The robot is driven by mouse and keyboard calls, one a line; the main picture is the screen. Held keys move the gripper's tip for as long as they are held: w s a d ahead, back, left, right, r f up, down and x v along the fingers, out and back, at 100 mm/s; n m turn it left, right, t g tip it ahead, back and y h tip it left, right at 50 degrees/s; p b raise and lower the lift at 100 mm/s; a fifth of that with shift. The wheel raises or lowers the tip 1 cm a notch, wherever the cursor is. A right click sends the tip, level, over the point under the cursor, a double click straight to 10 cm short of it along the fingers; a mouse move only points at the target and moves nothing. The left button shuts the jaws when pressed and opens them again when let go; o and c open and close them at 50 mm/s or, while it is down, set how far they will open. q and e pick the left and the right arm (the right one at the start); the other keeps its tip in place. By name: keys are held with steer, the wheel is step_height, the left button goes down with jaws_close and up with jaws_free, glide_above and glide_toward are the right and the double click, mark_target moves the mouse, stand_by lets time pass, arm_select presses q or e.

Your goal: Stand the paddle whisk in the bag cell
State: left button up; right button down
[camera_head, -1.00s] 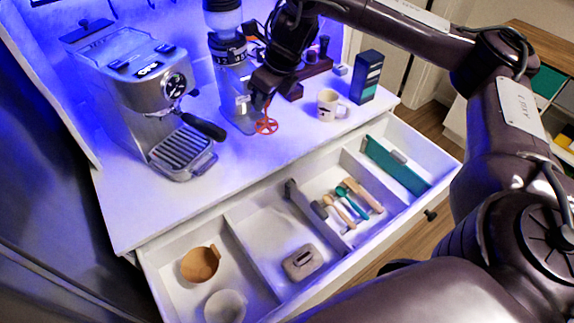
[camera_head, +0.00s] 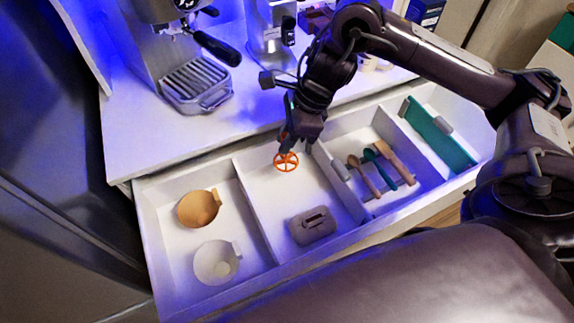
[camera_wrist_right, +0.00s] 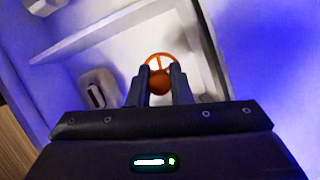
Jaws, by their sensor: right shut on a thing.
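The orange paddle whisk (camera_head: 286,162), with a spoked round head, hangs below my right gripper (camera_head: 291,147). My right gripper is shut on it and holds it over the middle compartment of the open drawer (camera_head: 262,208). In the right wrist view the whisk's ring (camera_wrist_right: 158,58) shows between and beyond the fingertips (camera_wrist_right: 160,74). The middle compartment holds a grey block with a dark slot (camera_head: 312,226). The frames do not make clear whether the whisk touches the floor. My left gripper is not in view.
The left compartment holds an orange cup (camera_head: 199,208) and a white cup (camera_head: 217,262). The compartment right of the middle holds several spoon-like tools (camera_head: 384,165). The espresso machine (camera_head: 194,83) stands on the counter behind.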

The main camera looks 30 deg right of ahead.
mark_target(289, 160)
step_height(289, 160, down, 9)
steer(key=shift+r, duration=0.1)
stand_by(0.3)
steer(key=shift+f+b, duration=0.25)
steer(key=shift+b, duration=0.15)
steer(key=c, duration=1.3)
jaws_free()
steer(key=shift+r, duration=0.1)
steer(key=p+v, duration=0.1)
steer(key=v, duration=1.1)
steer(key=shift+s+r, duration=0.1)
steer(key=shift+r, duration=0.05)
